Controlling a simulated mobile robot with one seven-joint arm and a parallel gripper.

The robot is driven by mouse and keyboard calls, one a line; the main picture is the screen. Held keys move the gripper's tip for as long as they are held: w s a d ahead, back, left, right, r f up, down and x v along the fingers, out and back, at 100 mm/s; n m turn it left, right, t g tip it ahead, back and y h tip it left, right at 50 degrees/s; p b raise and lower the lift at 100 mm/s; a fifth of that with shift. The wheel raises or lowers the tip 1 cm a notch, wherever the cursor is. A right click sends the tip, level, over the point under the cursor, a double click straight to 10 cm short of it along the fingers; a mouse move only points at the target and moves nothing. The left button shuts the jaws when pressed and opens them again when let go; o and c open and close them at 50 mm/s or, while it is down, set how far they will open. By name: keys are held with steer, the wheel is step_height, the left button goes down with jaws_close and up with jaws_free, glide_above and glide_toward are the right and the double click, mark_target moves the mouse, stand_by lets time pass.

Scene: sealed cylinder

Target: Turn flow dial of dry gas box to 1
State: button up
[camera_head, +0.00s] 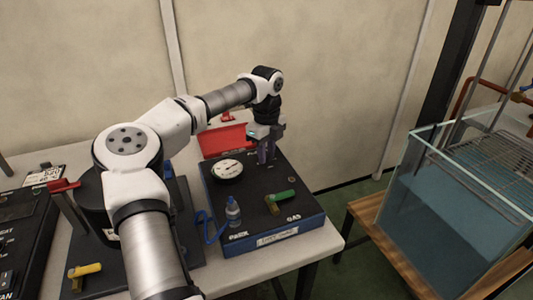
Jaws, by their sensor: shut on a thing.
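The dry gas box (262,242) is a dark box with a blue front edge and a "GAS" label, on the white table. On its top are a round white gauge (228,169) at the back left, and a green-handled brass valve (280,199) at the front right. My gripper (266,160) points down onto the back of the box's top, right of the gauge. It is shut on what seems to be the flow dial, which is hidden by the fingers. The dial's setting cannot be read.
A small blue bottle (233,212) stands at the box's front left. A red tray (224,140) lies behind the box. A yellow-handled valve (84,271) is at the front left. A glass water tank (440,215) stands on a wooden stand at the right.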

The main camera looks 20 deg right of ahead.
mark_target(267, 155)
steer(key=shift+n, duration=0.7)
steer(key=o, duration=1)
step_height(267, 155, up, 14)
steer(key=b, duration=0.1)
steer(key=shift+f, duration=0.1)
